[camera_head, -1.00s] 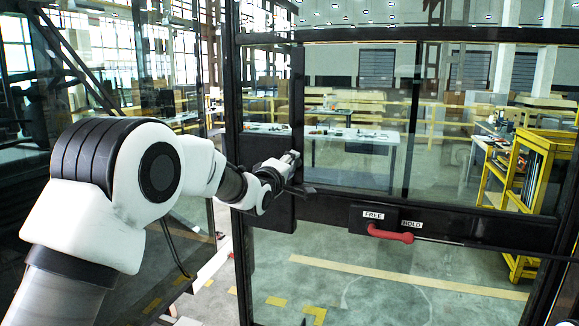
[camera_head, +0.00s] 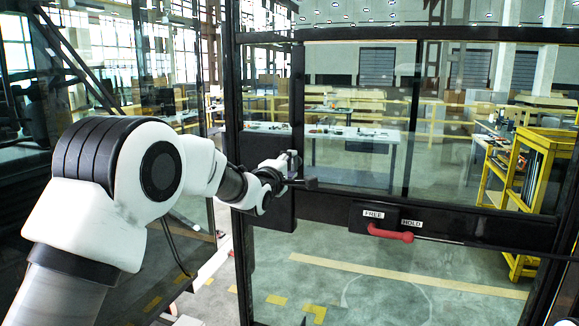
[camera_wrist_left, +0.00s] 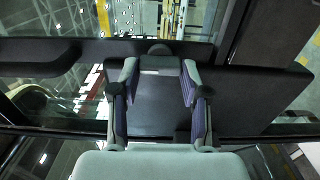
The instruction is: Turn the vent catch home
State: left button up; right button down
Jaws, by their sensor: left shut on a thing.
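The vent catch (camera_head: 309,184) shows as a short dark piece sticking out to the right of my left gripper, at the window's lower left corner. My left gripper (camera_head: 289,168) is at the dark plate on the frame, shut on the catch. In the left wrist view the two purple-lined fingers (camera_wrist_left: 158,88) stand apart in front of a dark panel, with a small grey rounded part (camera_wrist_left: 160,49) beyond them. The fingers hide much of the catch, so its exact angle is hard to tell. My right gripper is not in view.
A red handle (camera_head: 390,233) sits below the FREE and HOLD labels on the dark crossbar (camera_head: 465,226), right of my gripper. Glass panes (camera_head: 355,120) lie above and below the bar. A yellow rack (camera_head: 535,170) and tables stand beyond the glass.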

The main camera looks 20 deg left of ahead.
pick_arm(q)
jog(key=o, duration=1.1)
jog(key=shift+o, duration=0.2)
jog(key=s, duration=1.2)
jog(key=shift+a, duration=0.4)
jog(key=shift+w+f, duration=0.1)
